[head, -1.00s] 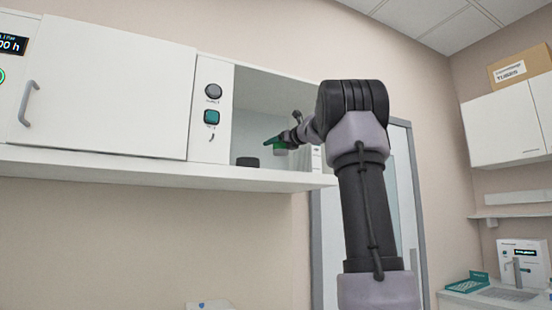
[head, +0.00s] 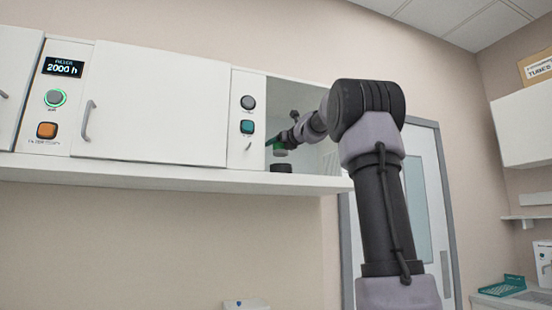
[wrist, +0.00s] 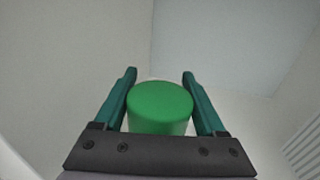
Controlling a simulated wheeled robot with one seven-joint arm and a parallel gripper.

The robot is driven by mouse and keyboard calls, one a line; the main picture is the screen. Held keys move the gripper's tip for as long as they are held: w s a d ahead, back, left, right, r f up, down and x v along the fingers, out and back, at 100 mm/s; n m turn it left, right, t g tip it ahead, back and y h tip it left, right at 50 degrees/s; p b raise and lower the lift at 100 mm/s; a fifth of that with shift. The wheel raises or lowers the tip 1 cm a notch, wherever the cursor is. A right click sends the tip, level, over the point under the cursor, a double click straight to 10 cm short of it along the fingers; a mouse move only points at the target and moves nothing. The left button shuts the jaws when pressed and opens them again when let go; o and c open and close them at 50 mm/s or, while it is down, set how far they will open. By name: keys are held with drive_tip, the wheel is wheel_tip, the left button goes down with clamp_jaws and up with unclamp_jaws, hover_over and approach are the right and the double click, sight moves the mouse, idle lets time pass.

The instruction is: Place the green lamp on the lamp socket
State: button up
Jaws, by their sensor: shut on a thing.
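The green lamp (wrist: 160,108) is a short green cylinder between the two teal fingers of my gripper (wrist: 160,88) in the wrist view. In the head view my gripper (head: 275,147) is inside the open bay at the right end of the wall cabinet, shut on the green lamp (head: 280,152). The lamp is held above a dark round lamp socket (head: 281,168) on the bay floor, apart from it by a small gap. The socket does not show in the wrist view.
A closed white door with a grey handle (head: 88,119) is further left. The white shelf ledge (head: 200,180) runs below.

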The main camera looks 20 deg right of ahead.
sight(277, 156)
drive_tip(key=shift+f, duration=2.15)
drive_tip(key=shift+f, duration=0.1)
drive_tip(key=o, duration=1.4)
drive_tip(key=shift+c, duration=0.2)
drive_tip(key=s+d, duration=0.2)
drive_tip(key=s, duration=1)
drive_tip(key=s+a+f+n+g+y, duration=0.1)
drive_tip(key=s+a+f+n+g, duration=0.2)
drive_tip(key=s+a+f+n, duration=0.35)
drive_tip(key=s+a+f+n+g+y, duration=0.1)
drive_tip(key=s+a+f+n+g, duration=0.1)
drive_tip(key=s+a+f+n, duration=0.45)
drive_tip(key=s+f+n+g+h, duration=0.1)
drive_tip(key=s+f+n+g, duration=0.1)
drive_tip(key=s+f+n, duration=0.5)
drive_tip(key=s+a+f+n+g+h, duration=0.1)
drive_tip(key=s+f+n, duration=0.6)
drive_tip(key=f, duration=0.9)
drive_tip(key=n+g+h, duration=0.1)
drive_tip(key=n+g, duration=0.1)
drive_tip(key=shift+s+n+g, duration=0.3)
drive_tip(key=shift+s+n, duration=0.05)
drive_tip(key=shift+n, duration=0.05)
